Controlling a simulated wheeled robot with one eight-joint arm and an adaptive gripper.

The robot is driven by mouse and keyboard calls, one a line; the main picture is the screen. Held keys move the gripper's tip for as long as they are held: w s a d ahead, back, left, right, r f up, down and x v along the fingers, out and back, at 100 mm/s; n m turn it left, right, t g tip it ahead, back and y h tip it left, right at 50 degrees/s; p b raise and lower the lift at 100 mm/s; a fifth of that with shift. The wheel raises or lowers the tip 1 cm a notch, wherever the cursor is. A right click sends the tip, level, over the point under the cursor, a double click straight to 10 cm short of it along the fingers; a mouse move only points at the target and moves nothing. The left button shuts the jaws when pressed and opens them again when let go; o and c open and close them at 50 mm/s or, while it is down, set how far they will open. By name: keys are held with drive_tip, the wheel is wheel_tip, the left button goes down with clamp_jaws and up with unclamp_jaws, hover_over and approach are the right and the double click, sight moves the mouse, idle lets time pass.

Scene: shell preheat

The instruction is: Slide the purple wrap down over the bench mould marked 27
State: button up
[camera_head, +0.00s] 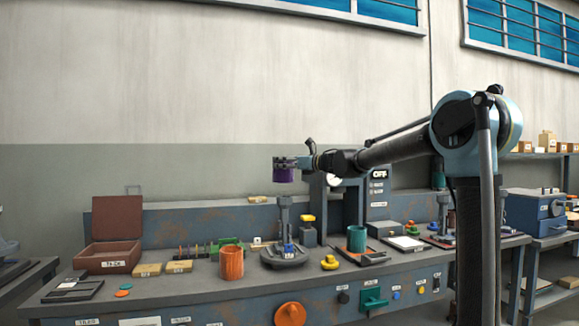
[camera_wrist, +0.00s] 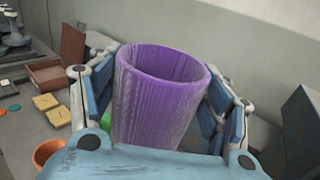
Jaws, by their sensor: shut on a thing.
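The purple wrap (camera_head: 284,175) is an open-topped tube held upright in my gripper (camera_head: 285,162), high above the bench. In the wrist view the wrap (camera_wrist: 160,95) sits between the two blue fingers of my gripper (camera_wrist: 162,90), which are shut on it. Below the wrap in the head view stands a grey post on a round base (camera_head: 284,256), with a small blue and white label near its foot. The label is too small to read, so I cannot tell whether this is the mould marked 27. The wrap is clear of the post top.
An orange cup (camera_head: 231,265) stands left of the post and a green cup (camera_head: 357,240) right of it. A yellow knob (camera_head: 330,263) lies between. A grey press frame (camera_head: 345,205) rises behind on the right. An open brown box (camera_head: 117,230) is at the left.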

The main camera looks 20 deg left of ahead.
sight(290, 227)
drive_tip(key=shift+w+f, duration=0.2)
drive_tip(key=shift+f, duration=13.3)
drive_tip(key=shift+s+d, duration=0.1)
drive_tip(key=o, duration=1.1)
drive_tip(key=shift+o, duration=0.2)
